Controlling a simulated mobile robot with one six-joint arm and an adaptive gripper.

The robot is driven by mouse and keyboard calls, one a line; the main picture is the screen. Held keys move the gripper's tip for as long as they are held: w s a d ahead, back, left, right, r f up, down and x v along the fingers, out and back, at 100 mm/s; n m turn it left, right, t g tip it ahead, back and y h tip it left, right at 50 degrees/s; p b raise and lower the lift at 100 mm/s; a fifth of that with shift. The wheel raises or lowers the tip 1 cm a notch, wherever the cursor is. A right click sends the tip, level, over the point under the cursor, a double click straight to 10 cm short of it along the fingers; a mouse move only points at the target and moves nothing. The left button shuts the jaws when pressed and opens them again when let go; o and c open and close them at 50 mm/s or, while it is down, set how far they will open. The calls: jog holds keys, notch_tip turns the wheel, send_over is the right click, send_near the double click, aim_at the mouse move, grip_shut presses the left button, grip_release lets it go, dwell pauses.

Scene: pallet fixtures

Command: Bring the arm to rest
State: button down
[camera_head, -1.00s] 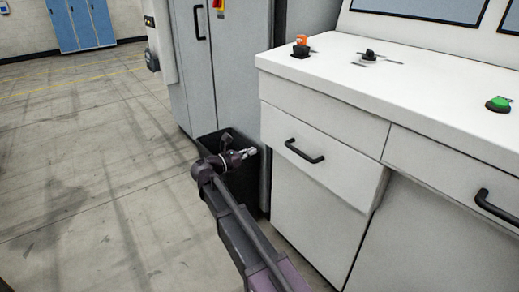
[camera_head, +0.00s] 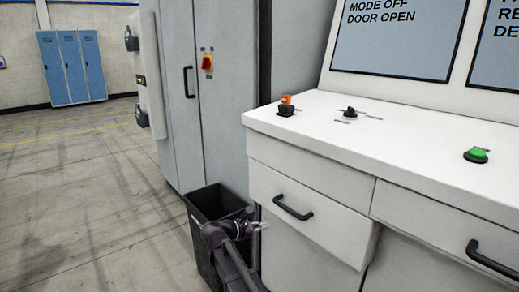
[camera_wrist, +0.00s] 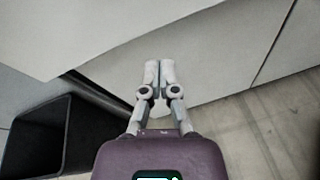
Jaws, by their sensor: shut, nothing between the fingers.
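My gripper (camera_head: 262,226) is small in the head view, low in front of the white console and just right of the top of a black bin. In the wrist view my gripper (camera_wrist: 159,72) has its two pale fingers together, with nothing between them. The white console front fills the space beyond the fingertips, and the floor shows to the right. My arm reaches up from the bottom edge of the head view, folded at the wrist.
The black bin (camera_head: 205,208) stands by the console's left corner; it also shows in the wrist view (camera_wrist: 38,137). The white console (camera_head: 315,115) carries an orange switch, a black knob and a green button (camera_head: 476,155). A grey cabinet (camera_head: 225,120) stands behind. Open floor (camera_head: 85,200) lies left.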

jog(key=s+d+f+m+g+y, duration=0.45)
jog(key=s+d+f+m, duration=0.4)
jog(key=d, duration=0.35)
jog(key=s+d+f+m+g+y, duration=0.2)
jog(key=s+m+y, duration=0.2)
jog(key=s+m, duration=0.25)
jog(key=s+d+f+m+g+y, duration=0.2)
jog(key=s+f+m+y, duration=0.15)
jog(key=s+m, duration=0.3)
notch_tip(320, 180, up, 34)
jog(key=p, duration=3.3)
jog(key=shift+s+d+f+y, duration=0.2)
jog(key=shift+s+f+y, duration=0.05)
jog(key=shift+s+y, duration=0.05)
jog(key=shift+s+f, duration=0.1)
